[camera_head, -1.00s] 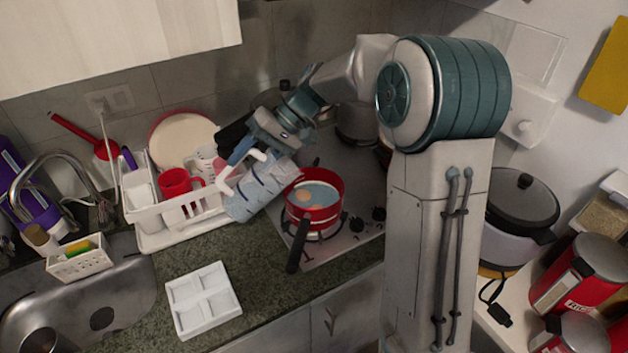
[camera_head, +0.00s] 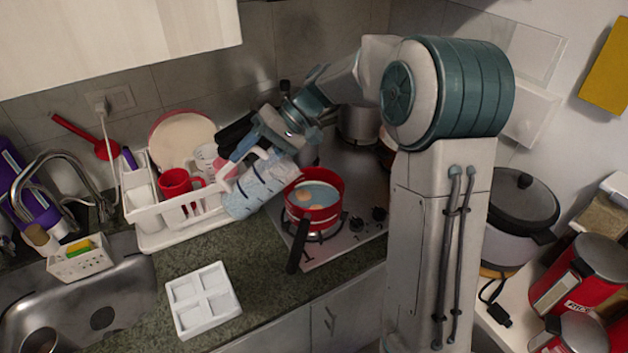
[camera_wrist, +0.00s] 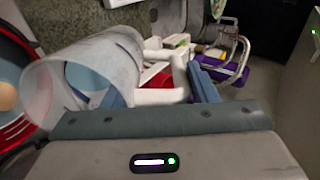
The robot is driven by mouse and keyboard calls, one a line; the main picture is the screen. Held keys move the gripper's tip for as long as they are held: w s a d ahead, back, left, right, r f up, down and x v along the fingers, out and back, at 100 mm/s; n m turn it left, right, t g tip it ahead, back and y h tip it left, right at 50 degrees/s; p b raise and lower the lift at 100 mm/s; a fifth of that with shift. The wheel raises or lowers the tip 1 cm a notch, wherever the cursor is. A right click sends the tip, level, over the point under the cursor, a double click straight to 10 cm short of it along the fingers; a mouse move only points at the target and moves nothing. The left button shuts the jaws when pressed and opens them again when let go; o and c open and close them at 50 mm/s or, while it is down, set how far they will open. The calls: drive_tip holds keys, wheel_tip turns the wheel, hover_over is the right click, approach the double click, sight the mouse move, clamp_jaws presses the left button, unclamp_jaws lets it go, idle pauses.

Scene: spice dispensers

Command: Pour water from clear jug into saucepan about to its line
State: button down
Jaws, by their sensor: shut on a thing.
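The clear jug (camera_head: 262,186) is tilted, its mouth end up and to the right beside the red saucepan (camera_head: 334,183). My gripper (camera_head: 245,151) is shut on the jug's white handle. The saucepan sits on the stove, with bluish water and round egg-like things inside and its black handle toward the front. In the wrist view the jug (camera_wrist: 112,62) lies on its side across the picture, its open mouth toward the saucepan (camera_wrist: 14,128) at the left edge. I cannot make out a pouring stream or the saucepan's line.
A white dish rack (camera_head: 185,234) with a red mug (camera_head: 177,183) and a plate (camera_head: 184,141) stands just left of the jug. A white four-part tray (camera_head: 203,301) lies on the counter in front. Pots stand behind on the stove (camera_head: 353,238).

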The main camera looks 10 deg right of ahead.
sight(259, 149)
drive_tip(key=shift+w+d+r+g+y+p, duration=0.15)
drive_tip(key=shift+d+r+g+y+p, duration=0.15)
drive_tip(key=shift+d+r+y, duration=1)
idle(5.5)
